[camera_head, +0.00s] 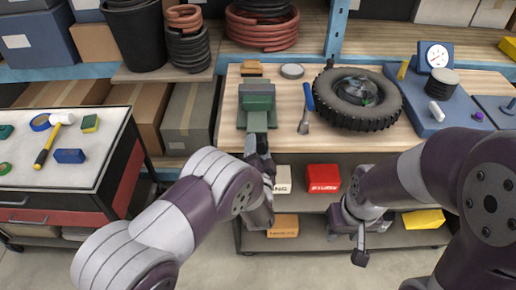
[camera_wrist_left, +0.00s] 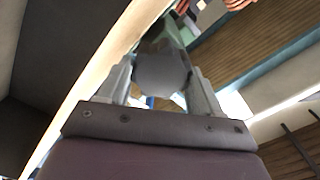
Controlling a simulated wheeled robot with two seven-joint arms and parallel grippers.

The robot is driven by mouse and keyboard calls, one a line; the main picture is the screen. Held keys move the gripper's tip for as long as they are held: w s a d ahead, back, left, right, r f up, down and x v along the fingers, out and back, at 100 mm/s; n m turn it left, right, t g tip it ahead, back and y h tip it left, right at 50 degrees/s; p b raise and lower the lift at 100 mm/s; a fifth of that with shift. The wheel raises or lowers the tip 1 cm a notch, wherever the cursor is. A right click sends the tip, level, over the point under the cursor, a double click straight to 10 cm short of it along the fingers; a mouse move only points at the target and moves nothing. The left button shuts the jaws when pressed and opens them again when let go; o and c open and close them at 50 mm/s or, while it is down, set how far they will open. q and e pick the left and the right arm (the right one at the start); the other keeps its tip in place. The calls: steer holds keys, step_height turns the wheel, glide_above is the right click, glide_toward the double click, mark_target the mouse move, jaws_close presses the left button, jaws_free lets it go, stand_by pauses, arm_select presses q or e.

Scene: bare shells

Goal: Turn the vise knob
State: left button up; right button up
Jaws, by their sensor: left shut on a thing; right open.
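The green vise (camera_head: 257,103) stands at the left part of the wooden workbench, with its front bar extending toward me past the bench edge. My left gripper (camera_head: 258,150) is at the front end of the vise. In the left wrist view, a grey rounded knob (camera_wrist_left: 162,73) sits between the two fingers of my left gripper (camera_wrist_left: 163,82), which is shut on it. In the head view the knob is hidden by the gripper. My right gripper (camera_head: 353,250) is open and empty, low in front of the lower shelf, apart from the vise.
A blue-handled tool (camera_head: 307,105) and a black tire (camera_head: 357,98) lie right of the vise on the workbench (camera_head: 230,130). A red box (camera_head: 323,178) is on the shelf below. A tool cart (camera_head: 75,180) stands at the left. Clear floor shows in front.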

arm_select(q)
steer(key=m, duration=0.4)
steer(key=shift+f+m+p, duration=0.1)
steer(key=shift+m+p, duration=0.2)
steer(key=shift+m, duration=1.9)
steer(key=shift+f+p, duration=0.1)
steer(key=shift+p, duration=0.2)
steer(key=o, duration=1)
steer(key=shift+o, duration=0.2)
steer(key=s+b, duration=0.1)
steer(key=s, duration=1.1)
steer(key=shift+s+b, duration=0.35)
steer(key=shift+s, duration=0.05)
